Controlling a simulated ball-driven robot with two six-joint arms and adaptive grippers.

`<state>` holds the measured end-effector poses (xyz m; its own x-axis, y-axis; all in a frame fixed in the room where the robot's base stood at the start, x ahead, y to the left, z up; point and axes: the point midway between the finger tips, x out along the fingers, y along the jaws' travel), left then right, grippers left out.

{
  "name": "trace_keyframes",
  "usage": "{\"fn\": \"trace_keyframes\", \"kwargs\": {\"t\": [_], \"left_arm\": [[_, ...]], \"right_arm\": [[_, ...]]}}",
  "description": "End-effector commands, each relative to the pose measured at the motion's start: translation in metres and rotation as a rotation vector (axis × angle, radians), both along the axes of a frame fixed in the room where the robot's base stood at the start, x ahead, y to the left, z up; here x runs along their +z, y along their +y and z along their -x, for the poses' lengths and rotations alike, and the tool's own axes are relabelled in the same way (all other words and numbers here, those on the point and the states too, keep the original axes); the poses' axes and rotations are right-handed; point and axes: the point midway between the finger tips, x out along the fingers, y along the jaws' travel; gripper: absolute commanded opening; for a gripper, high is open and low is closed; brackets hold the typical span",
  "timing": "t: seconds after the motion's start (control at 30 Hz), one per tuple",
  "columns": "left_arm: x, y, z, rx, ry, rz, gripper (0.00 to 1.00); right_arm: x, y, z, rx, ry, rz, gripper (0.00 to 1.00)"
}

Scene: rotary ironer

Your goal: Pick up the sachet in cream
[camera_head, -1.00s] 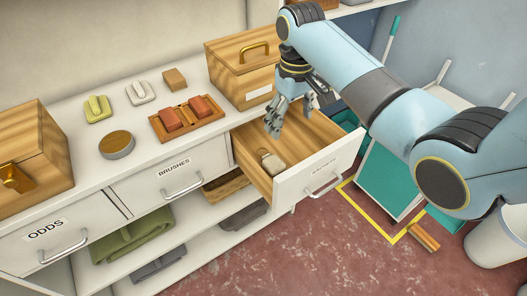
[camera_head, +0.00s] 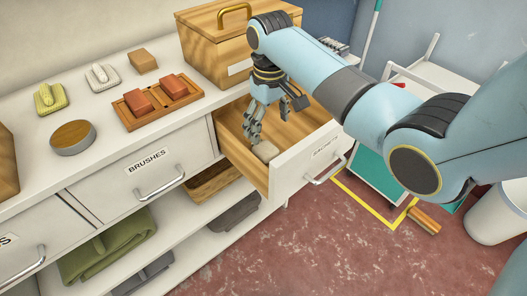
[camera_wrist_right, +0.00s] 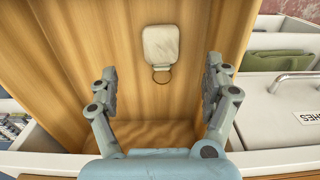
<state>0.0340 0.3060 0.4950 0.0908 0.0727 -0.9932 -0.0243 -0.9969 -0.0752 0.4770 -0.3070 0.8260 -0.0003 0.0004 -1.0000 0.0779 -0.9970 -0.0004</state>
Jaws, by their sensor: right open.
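The cream sachet (camera_wrist_right: 161,47) lies flat on the wooden floor of the open drawer (camera_head: 290,175), with a small ring at one end. In the head view the sachet (camera_head: 265,151) shows just below my right fingers. My right gripper (camera_head: 267,128) reaches down into the drawer, fingers apart and empty. In the right wrist view my right gripper (camera_wrist_right: 161,85) has a finger on either side, and the sachet lies ahead between them, not touching either. My left gripper is not in view.
The drawer's front panel and side walls surround the gripper. A wooden box (camera_head: 235,45) with a brass handle stands on the counter behind. A wooden tray (camera_head: 194,98) with two reddish blocks stands left of it. A teal-sided cart (camera_head: 375,175) is to the right.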

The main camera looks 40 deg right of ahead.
Motion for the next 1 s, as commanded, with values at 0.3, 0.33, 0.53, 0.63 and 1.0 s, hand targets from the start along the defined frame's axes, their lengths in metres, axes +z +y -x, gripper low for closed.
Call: {"fn": "trace_keyframes", "kwargs": {"t": [0.3,0.33,0.53,0.63,1.0], "left_arm": [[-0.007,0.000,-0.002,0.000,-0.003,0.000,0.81],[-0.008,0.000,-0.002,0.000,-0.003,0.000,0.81],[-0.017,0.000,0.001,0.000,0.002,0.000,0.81],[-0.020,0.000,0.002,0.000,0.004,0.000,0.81],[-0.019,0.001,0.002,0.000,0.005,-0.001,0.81]], "right_arm": [[-0.038,0.000,-0.001,0.000,0.000,0.000,0.83],[-0.041,0.001,-0.002,0.000,0.000,0.000,0.83],[-0.074,0.002,-0.007,0.001,0.003,0.000,0.83],[-0.084,0.002,-0.007,0.001,0.002,0.000,0.83],[-0.086,0.002,-0.007,0.001,-0.001,0.001,0.71]]}}
